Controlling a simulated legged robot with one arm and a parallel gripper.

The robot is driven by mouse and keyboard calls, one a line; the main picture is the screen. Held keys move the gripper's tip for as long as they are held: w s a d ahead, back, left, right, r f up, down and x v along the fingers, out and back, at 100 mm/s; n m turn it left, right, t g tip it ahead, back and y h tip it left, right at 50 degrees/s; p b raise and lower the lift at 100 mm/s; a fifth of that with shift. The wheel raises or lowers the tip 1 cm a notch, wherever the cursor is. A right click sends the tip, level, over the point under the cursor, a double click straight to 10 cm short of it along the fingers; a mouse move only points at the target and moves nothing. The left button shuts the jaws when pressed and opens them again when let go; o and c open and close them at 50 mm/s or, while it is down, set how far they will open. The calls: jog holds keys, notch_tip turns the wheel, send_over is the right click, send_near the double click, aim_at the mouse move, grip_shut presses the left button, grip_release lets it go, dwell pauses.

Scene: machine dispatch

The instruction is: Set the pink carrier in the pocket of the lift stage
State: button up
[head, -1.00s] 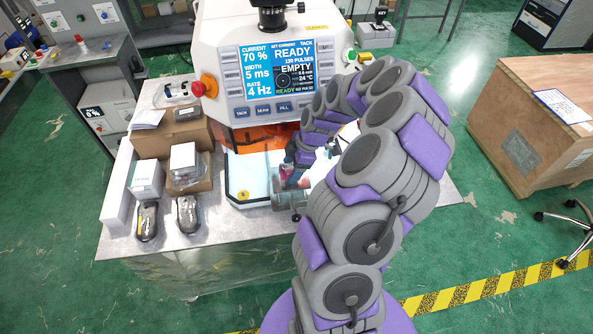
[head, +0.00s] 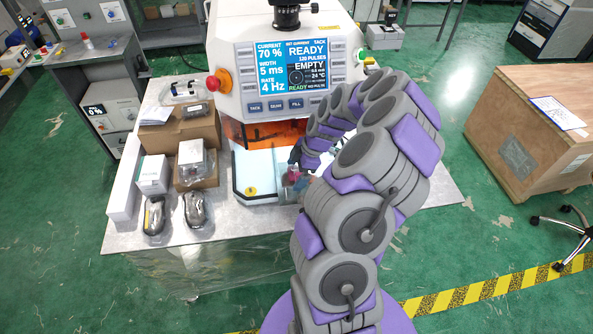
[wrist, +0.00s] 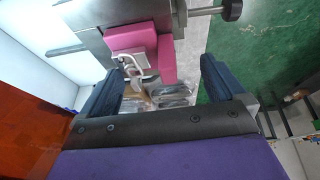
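The pink carrier (wrist: 137,40) is at the top of the wrist view, against the grey metal lift stage (wrist: 92,17). A pale loop-shaped part hangs on the carrier's near face. Its full seating in the pocket cannot be told. My gripper (wrist: 160,80) is open, its two dark blue fingers apart, with the carrier ahead of the gap and no clear contact. In the head view, a small bit of the pink carrier (head: 293,173) shows beside my gripper (head: 299,165) at the machine's front. My arm hides most of the stage there.
The white machine (head: 232,45) with its screen stands behind the stage, above an orange window (head: 255,134). Boxes (head: 153,174) and two wrapped dark items (head: 195,208) lie on the table's left. A knob (wrist: 232,10) sticks out right of the stage. A wooden crate (head: 520,150) stands at right.

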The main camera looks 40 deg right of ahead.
jog(key=d, duration=0.2)
jog(key=shift+d+f, duration=0.3)
jog(key=shift+d, duration=0.05)
jog(key=shift+d+r, duration=0.15)
jog(key=shift+d, duration=0.2)
jog(key=p+v, duration=0.1)
jog(key=v, duration=1.1)
jog(key=s+a+r+m+g, duration=0.15)
jog(key=a+r, duration=0.45)
jog(key=a, duration=0.6)
jog(key=s+a+r+m+g, duration=0.15)
jog(key=a+r, duration=0.35)
jog(key=a, duration=0.8)
jog(key=s+a+m+h, duration=0.1)
jog(key=s+a+m, duration=0.2)
jog(key=s, duration=0.7)
jog(key=s+a+m+g+h, duration=0.1)
jog(key=s+a+m, duration=0.3)
jog(key=s, duration=0.6)
jog(key=shift+s+m+g+h, duration=0.3)
jog(key=shift+s+m+h, duration=0.1)
jog(key=shift+m+h, duration=0.4)
